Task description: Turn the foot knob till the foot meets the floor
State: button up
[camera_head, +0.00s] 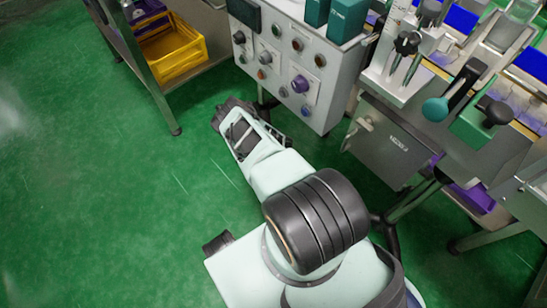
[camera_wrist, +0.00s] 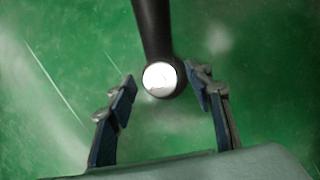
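In the wrist view a dark bar comes down from the top edge and ends in a rounded head with a bright white round face (camera_wrist: 160,78); this may be the foot knob, but I cannot be sure. My gripper (camera_wrist: 160,74) is open, with one finger on each side of this head. The left finger stands apart from it; the right finger is very close, and I cannot tell if it touches. In the head view my gripper (camera_head: 230,112) is low over the floor, left of the control panel. The foot and its contact with the floor are not visible.
The green floor (camera_head: 90,180) is clear at left. A metal rack (camera_head: 143,72) with a yellow crate (camera_head: 172,52) stands at upper left. The control panel box (camera_head: 335,68) with several knobs is beyond my arm. A grey machine cabinet (camera_head: 385,148) stands close on the right.

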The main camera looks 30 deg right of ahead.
jog(key=c, duration=1.1)
jog(key=shift+m, duration=0.3)
jog(key=m+b, duration=0.1)
jog(key=m, duration=0.1)
jog(key=m+h+b, duration=0.1)
jog(key=m, duration=0.1)
jog(key=shift+w+a+f+g+h, duration=0.1)
jog(key=shift+w+a+g+h, duration=0.05)
jog(key=shift+g+h, duration=0.15)
jog(key=shift+m+g+h+b, duration=0.45)
jog(key=shift+m+b, duration=0.6)
jog(key=shift+m, duration=0.45)
jog(key=o, duration=1.2)
jog(key=shift+c, duration=0.2)
